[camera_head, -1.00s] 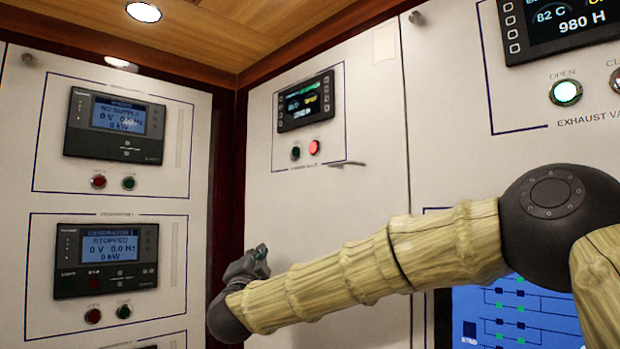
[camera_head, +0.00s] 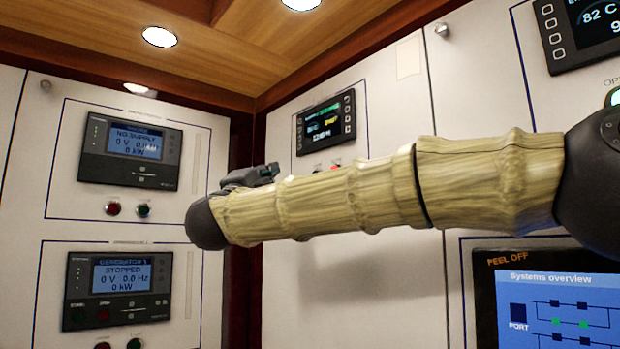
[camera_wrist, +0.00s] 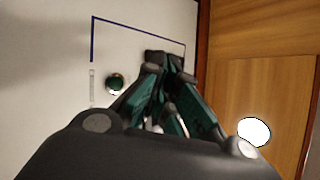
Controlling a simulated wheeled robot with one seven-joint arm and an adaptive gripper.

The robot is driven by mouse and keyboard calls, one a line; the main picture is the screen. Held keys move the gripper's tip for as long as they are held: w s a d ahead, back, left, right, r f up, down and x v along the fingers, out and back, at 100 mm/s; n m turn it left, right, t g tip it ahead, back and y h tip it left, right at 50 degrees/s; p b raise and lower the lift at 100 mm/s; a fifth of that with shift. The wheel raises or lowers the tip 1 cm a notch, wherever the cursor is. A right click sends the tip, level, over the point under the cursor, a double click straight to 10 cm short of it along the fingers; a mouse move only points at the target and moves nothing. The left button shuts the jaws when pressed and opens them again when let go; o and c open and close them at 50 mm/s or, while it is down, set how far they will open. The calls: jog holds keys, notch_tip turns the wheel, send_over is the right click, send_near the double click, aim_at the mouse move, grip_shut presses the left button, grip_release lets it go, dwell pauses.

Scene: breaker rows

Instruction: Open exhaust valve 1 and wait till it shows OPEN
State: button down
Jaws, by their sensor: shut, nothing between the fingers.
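My gripper (camera_head: 264,171) is raised in front of the panels, left of the middle panel's display, with its fingers shut and empty. In the wrist view the gripper (camera_wrist: 168,72) points at a white panel, with a round green button (camera_wrist: 115,82) to the left of the fingers. The middle panel has a display (camera_head: 326,124) and a lit red button (camera_head: 336,163) just above my arm. Its label is hidden behind my arm. A right-hand panel has a display (camera_head: 590,28) reading 82 C and a green-lit OPEN button (camera_head: 615,97), cut off by the frame edge.
The left cabinet carries a NO SUPPLY unit (camera_head: 130,153) and a STOPPED generator unit (camera_head: 118,287), with buttons below each. A systems overview screen (camera_head: 555,310) is at the lower right. A wooden ceiling (camera_head: 230,45) is above. My arm crosses the middle cabinet.

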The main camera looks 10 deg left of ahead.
jog(key=w+d+p, duration=0.1)
jog(key=w+d, duration=0.4)
jog(key=w, duration=0.2)
jog(key=shift+d, duration=0.25)
dwell(0.4)
dwell(1.3)
jog(key=shift+w+d, duration=0.25)
jog(key=shift+w+d, duration=0.25)
jog(key=shift+w, duration=0.1)
dwell(1.0)
jog(key=shift+s+a+b, duration=0.1)
jog(key=shift+b, duration=0.2)
jog(key=shift+s+a, duration=0.45)
jog(key=shift+s, duration=0.15)
jog(key=shift+b, duration=0.3)
